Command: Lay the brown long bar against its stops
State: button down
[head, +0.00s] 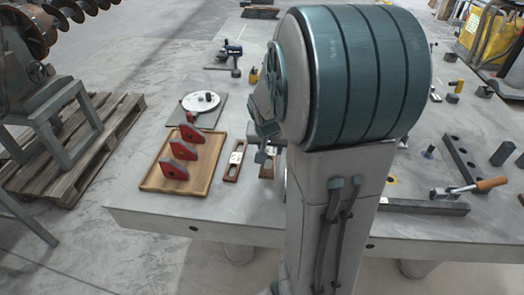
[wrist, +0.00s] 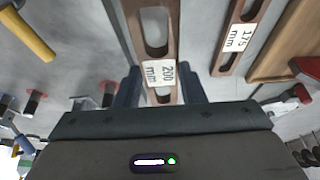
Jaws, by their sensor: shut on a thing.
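The brown bar labelled 200 mm (wrist: 160,38) has long slots and lies between the two fingers of my gripper (wrist: 161,88) in the wrist view. My gripper is shut on it near the label. In the head view my gripper (head: 266,142) is partly hidden behind my arm, and only a small part of the bar (head: 267,171) shows below it. I cannot tell whether the bar is clear of the table. A second brown bar, labelled 175 mm (wrist: 238,37), lies apart beside it; it also shows in the head view (head: 234,161). I cannot identify the stops.
A wooden tray (head: 152,181) with red brackets (head: 183,151) stands left of the bars. A round white plate (head: 201,102) is behind it. Dark steel rails (head: 425,207) and an orange-handled clamp (head: 488,184) are at the right. My arm hides the table's middle.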

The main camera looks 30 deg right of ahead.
jog(key=s+d+r+m+g+h+p, duration=0.1)
jog(key=s+d+r+m+g, duration=0.25)
jog(key=s+d+m, duration=0.55)
jog(key=s+d+r+m+g, duration=0.3)
jog(key=s+d+r+m, duration=0.2)
jog(key=s+d+m, duration=0.5)
jog(key=shift+n+t, duration=0.25)
jog(key=shift+n, duration=0.45)
jog(key=w+f, duration=0.2)
jog(key=w, duration=0.2)
jog(key=w+a+f, duration=0.1)
jog(key=w+f, duration=0.2)
jog(key=w, duration=0.2)
jog(key=w+a+f, duration=0.1)
jog(key=w+f, duration=0.1)
jog(key=w, duration=0.2)
jog(key=shift+w+a+f+p, duration=0.15)
jog(key=shift+w+p, duration=0.15)
jog(key=shift+w, duration=0.1)
jog(key=shift+f, duration=1.95)
jog(key=shift+f, duration=0.1)
jog(key=shift+f+b, duration=0.15)
jog(key=shift+b, duration=0.15)
jog(key=c, duration=1)
grip_release()
jog(key=shift+o, duration=0.4)
